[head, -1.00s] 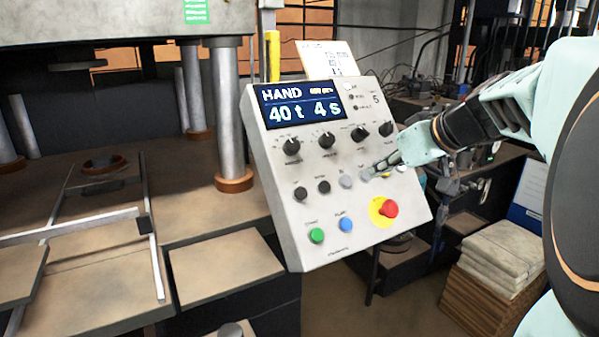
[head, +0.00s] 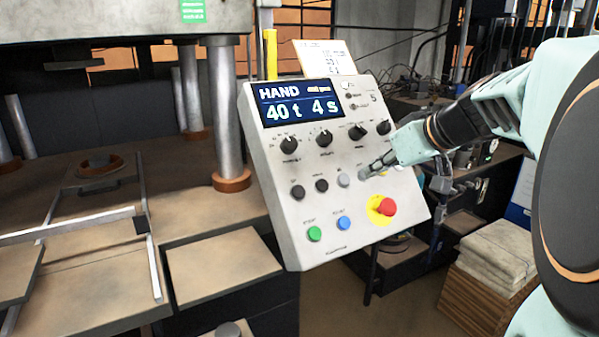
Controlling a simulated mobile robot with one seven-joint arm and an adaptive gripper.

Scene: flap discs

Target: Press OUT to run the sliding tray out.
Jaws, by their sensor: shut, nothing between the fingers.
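The tilted control panel (head: 285,240) stands in the middle of the head view. Its display (head: 300,108) reads HAND, 40 t, 4 s. A row of small buttons crosses it: two black ones (head: 298,192), a grey one (head: 344,180), and more to the right, partly hidden by my gripper. The labels are too small to read, so I cannot tell which is OUT. My gripper (head: 366,174) is shut and empty, its tips at the panel face just right of the grey button. I cannot tell whether they touch. Rails (head: 152,235) that may carry the sliding tray lie at left.
A red emergency stop (head: 387,206) sits below my gripper, with green (head: 314,234) and blue (head: 343,223) buttons lower left. Several black knobs (head: 357,132) sit above. A steel column (head: 225,110) stands left of the panel, and stacked sheets (head: 485,255) lie at right.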

